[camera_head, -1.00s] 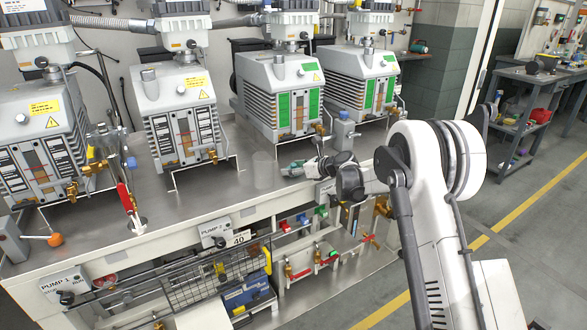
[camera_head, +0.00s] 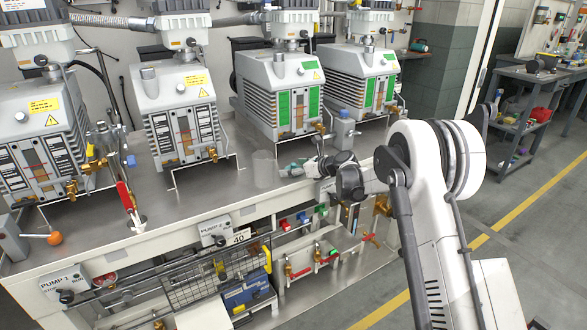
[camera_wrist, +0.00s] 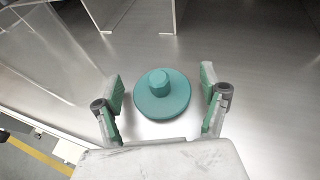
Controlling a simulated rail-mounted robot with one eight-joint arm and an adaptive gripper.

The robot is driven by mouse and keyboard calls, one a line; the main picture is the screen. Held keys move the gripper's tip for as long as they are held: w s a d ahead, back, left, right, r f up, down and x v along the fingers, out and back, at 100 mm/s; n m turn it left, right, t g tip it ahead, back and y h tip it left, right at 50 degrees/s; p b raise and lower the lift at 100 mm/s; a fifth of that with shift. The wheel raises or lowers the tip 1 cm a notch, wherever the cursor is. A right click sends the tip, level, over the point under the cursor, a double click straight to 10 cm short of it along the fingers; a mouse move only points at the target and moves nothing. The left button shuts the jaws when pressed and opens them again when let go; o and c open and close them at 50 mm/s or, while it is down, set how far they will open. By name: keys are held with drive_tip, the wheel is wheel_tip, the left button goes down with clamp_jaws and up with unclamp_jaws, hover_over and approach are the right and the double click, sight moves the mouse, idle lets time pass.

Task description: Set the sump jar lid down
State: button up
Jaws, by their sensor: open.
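The sump jar lid (camera_wrist: 162,97) is a teal disc with a raised round knob. In the wrist view it lies on the steel bench top between my two fingers, with a visible gap on each side. My gripper (camera_wrist: 162,100) is open around it and touches neither side of it. A clear glass jar (camera_head: 263,169) stands upright on the bench, just left of my gripper.
The steel bench top (camera_head: 215,190) is bare left of the jar. Pumps stand behind, the closest being the green-panelled one (camera_head: 285,95). A blue-capped grey bottle (camera_head: 344,130) stands right of my gripper. The bench's front edge is close, with valves and a wire basket (camera_head: 205,283) below.

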drive_tip(key=v, duration=1.2)
drive_tip(key=shift+f, duration=0.1)
clamp_jaws()
idle(0.5)
idle(0.9)
drive_tip(key=p+v, duration=0.1)
drive_tip(key=v, duration=1.1)
idle(1.0)
